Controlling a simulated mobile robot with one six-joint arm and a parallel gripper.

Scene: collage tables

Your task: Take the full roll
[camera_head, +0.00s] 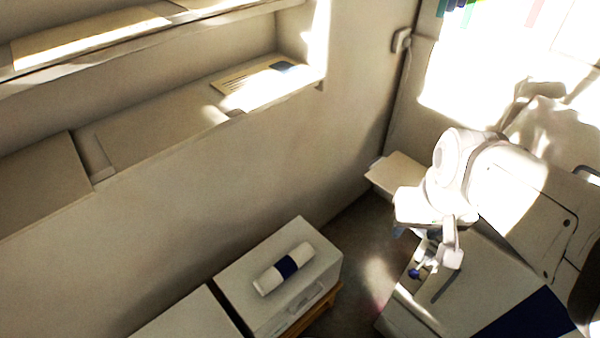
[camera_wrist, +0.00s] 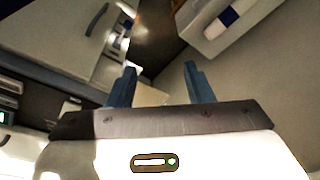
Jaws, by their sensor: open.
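A white roll with a dark blue band around its middle (camera_head: 284,268) lies on its side on top of a pale box-like cabinet (camera_head: 322,262) at lower centre in the head view. The roll also shows in the wrist view (camera_wrist: 228,17), near the top edge to the right.
Long wall shelves (camera_head: 160,120) run along the left, with a flat card or booklet (camera_head: 250,80) on the lower one. Another pale cabinet top (camera_head: 185,318) stands left of the roll's cabinet. Dark floor (camera_head: 365,240) lies between the cabinet and my arm. Strong sunlight washes out the right side.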

